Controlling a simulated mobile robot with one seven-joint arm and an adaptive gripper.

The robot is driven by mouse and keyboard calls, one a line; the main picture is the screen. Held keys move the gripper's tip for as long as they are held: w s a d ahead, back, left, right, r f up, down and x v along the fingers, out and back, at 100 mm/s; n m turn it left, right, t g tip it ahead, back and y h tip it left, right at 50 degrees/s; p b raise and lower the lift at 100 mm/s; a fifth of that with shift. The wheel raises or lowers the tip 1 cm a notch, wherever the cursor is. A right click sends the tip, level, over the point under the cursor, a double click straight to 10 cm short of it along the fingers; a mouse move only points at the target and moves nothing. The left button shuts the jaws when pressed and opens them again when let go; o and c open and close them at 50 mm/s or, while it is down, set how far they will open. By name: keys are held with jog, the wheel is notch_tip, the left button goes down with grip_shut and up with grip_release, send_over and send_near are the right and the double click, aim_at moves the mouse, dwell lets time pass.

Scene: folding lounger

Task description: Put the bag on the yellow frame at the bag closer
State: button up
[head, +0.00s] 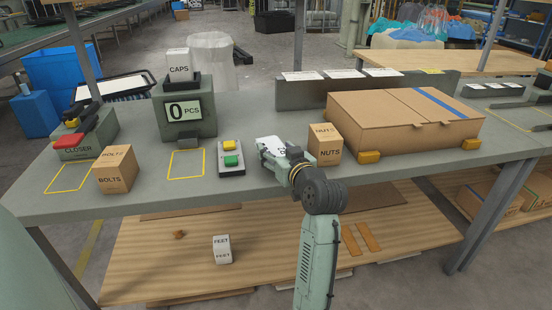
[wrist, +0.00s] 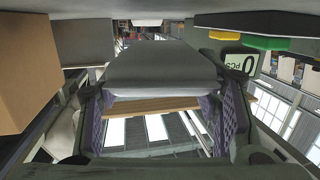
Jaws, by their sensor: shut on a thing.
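The closer (head: 84,140) is a grey-green machine with a red top at the left of the table in the head view. A yellow frame (head: 66,191) is marked on the table in front of it, and its inside looks bare. My gripper (head: 283,157) is right of the button box, well to the right of that frame. It is shut on a pale bag (head: 268,146), whose label I cannot read. In the wrist view, the bag (wrist: 158,65) shows as a grey-white block between the two fingers; its far side is hidden.
A brown BOLTS box (head: 117,170) stands just right of the yellow frame. The counter (head: 188,115) reads 0 PCS, with a white CAPS box (head: 178,64) on top. The button box (head: 230,157) and a NUTS box (head: 325,144) flank my gripper. A large carton (head: 400,120) lies right.

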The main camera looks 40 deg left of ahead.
jog(key=shift+s+f+p, duration=0.2)
jog(key=shift+f+p, duration=0.15)
jog(key=shift+f, duration=1.1)
jog(key=shift+f, duration=0.2)
jog(key=o, duration=1.2)
jog(key=shift+c, duration=0.2)
jog(key=shift+a, duration=0.1)
